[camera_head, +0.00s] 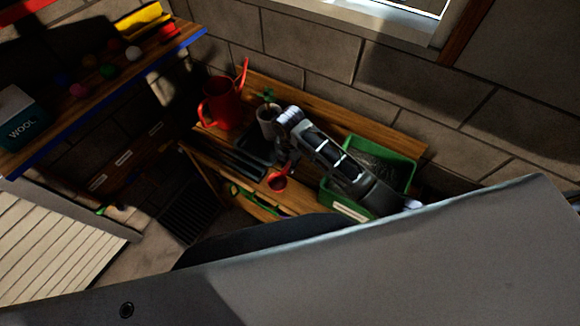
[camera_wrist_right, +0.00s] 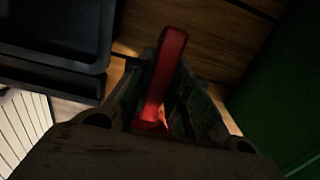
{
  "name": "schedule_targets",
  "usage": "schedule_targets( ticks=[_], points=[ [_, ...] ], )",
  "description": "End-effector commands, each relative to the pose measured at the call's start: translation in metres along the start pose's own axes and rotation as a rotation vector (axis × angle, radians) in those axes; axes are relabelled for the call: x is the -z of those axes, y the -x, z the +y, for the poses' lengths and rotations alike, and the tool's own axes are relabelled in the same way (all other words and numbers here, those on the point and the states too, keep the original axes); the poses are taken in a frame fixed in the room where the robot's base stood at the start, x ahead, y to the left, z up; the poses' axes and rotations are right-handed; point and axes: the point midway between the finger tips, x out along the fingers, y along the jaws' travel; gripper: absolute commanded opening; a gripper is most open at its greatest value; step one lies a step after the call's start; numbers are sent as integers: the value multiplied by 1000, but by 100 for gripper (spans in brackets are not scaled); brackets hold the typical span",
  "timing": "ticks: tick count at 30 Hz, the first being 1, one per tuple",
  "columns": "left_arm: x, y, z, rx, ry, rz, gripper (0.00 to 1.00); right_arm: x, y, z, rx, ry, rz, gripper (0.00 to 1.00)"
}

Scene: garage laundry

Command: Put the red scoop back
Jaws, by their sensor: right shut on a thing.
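The red scoop (camera_head: 277,183) shows in the head view as a small red rounded piece just below my right gripper (camera_head: 284,160), over the wooden bench. In the right wrist view its red handle (camera_wrist_right: 166,68) stands between the fingers of my right gripper (camera_wrist_right: 160,95), which is shut on it. The scoop's lower part is mostly hidden by the gripper in the wrist view. I cannot tell whether the scoop touches the bench. My left gripper is not in view.
A green bin (camera_head: 411,177) with dark contents stands right of the gripper, partly behind my arm. A black tray (camera_head: 243,164) lies to the left. A red watering can (camera_head: 222,106) and a plant pot (camera_head: 267,122) stand behind. Bare bench wood (camera_head: 330,112) shows at the back.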

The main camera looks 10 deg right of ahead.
Motion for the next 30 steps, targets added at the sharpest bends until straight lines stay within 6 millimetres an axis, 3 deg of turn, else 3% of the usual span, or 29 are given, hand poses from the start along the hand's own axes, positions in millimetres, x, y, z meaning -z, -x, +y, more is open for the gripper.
schedule_targets(
  ticks=[9,23,24,29,30],
  points=[
    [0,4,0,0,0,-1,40,1,-29,0,1,0,1,0],
    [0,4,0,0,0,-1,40,1,-33,0,0,0,0,0],
    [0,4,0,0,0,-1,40,1,-34,0,-1,0,0,20],
    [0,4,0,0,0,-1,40,1,-34,0,0,0,0,40],
    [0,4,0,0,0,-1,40,1,-34,0,0,0,0,40]
  ],
)
